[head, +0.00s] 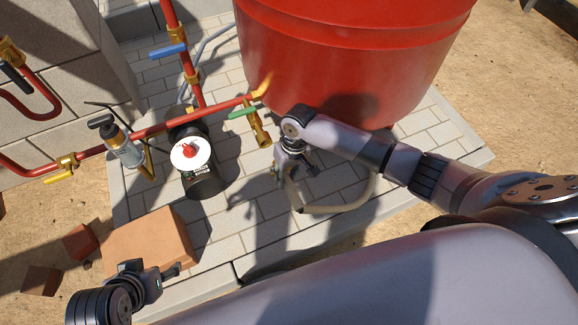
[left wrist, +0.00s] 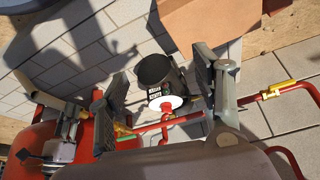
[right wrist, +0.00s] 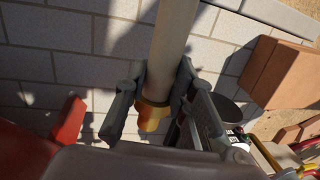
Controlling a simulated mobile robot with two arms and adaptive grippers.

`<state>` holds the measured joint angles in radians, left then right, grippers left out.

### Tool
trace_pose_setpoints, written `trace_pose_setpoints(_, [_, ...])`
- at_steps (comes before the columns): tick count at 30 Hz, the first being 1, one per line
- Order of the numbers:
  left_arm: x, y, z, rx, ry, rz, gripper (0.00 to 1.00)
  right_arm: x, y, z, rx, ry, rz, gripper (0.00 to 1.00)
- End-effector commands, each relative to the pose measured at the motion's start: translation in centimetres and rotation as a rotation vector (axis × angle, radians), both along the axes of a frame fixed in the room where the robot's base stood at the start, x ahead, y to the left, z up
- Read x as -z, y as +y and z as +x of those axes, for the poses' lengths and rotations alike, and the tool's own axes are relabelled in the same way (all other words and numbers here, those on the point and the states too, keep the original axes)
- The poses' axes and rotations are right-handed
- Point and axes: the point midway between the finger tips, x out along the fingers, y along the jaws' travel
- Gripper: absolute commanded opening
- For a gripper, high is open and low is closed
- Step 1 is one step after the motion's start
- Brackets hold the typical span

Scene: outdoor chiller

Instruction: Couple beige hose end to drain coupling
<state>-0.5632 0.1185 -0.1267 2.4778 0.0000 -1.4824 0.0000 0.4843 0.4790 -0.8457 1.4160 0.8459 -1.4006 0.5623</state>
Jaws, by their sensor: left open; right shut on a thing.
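My right gripper (head: 290,172) is shut on the beige hose (head: 345,204) close to its end. In the right wrist view the beige hose (right wrist: 172,45) runs between the fingers, and its brass end (right wrist: 152,112) sticks out past them. The drain coupling (head: 264,138) is the brass outlet below the green-handled valve (head: 242,112) beside the red tank. The gripper is to the right of and nearer than this outlet, and the hose end is apart from it. My left gripper (head: 158,279) is open and empty, low at the left; its spread fingers show in the left wrist view (left wrist: 168,95).
The red tank (head: 350,50) stands behind my right arm. Red pipes cross the left side, with a black pump (head: 203,180), a gauge-like cylinder (head: 124,148) and a blue-handled valve (head: 168,51). A terracotta block (head: 150,245) lies near my left gripper.

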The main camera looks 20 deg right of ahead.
Motion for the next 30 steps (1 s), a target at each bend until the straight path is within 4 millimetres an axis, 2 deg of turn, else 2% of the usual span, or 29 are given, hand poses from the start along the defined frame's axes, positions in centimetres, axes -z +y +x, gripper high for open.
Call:
trace_pose_setpoints(3, [0.1, 0.5, -1.9, -0.006, 0.080, 0.016, 0.60, -0.3, 0.2, -0.1, 0.003, 0.002, 0.003, 0.00])
trace_pose_setpoints(6, [0.3, 0.7, -2.6, -0.008, 0.108, 0.021, 0.60, -0.2, 0.3, -0.2, 0.004, 0.003, 0.005, 0.00])
trace_pose_setpoints(16, [0.3, 0.7, -2.6, -0.008, 0.111, 0.022, 0.60, -0.2, 0.3, -0.2, 0.004, 0.003, 0.005, 0.00])
trace_pose_setpoints(21, [-1.1, 0.7, -2.6, -0.008, 0.111, 0.022, 0.60, -0.6, 0.4, -0.3, 0.007, 0.005, 0.006, 0.00])
trace_pose_setpoints(23, [-0.2, 0.7, -2.6, -0.008, 0.111, 0.022, 0.60, 0.1, 0.4, 0.5, 0.007, 0.001, 0.007, 0.00])
trace_pose_setpoints(28, [1.1, 0.7, -2.6, -0.008, 0.110, 0.021, 0.60, 0.2, 0.5, 3.0, 0.006, 0.000, 0.007, 0.00])
trace_pose_setpoints(30, [0.8, 0.3, -1.5, -0.003, 0.061, 0.011, 0.60, 0.1, 0.4, 3.5, 0.005, 0.001, 0.006, 0.00])
